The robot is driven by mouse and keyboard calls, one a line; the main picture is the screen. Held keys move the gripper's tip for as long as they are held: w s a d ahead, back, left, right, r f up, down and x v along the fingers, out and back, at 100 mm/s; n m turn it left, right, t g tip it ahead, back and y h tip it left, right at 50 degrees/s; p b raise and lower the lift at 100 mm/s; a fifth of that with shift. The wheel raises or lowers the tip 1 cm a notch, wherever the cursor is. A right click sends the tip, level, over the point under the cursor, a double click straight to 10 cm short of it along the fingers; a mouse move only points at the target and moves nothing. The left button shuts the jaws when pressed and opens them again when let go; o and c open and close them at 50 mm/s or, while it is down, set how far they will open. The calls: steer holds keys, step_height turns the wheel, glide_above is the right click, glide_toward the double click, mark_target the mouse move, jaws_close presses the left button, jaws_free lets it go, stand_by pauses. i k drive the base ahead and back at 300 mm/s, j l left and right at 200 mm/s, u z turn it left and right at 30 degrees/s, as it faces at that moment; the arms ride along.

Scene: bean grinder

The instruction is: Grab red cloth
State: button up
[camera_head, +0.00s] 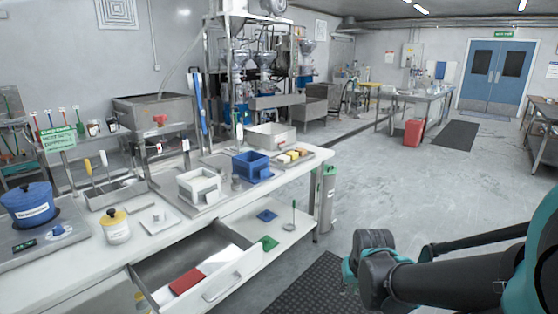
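A flat red piece, which looks like the red cloth (186,281), lies in the open drawer (236,282) under the left workbench. It is beside a white sheet-like item (218,259) that lies further back in the drawer. Dark and teal links of my own arm show at the lower right, to the right of the drawer and apart from it. I cannot make out my gripper's fingers in this view.
The workbench (92,271) carries a blue pot (28,203), a yellow-lidded jar (116,228), white and blue boxes (252,166). A lower shelf holds blue and green items.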

mark_target(186, 281)
steer(key=u, duration=1.25)
steer(key=i+l, duration=0.2)
steer(key=l, duration=0.15)
steer(key=i+l+z, duration=0.15)
steer(key=l, duration=0.2)
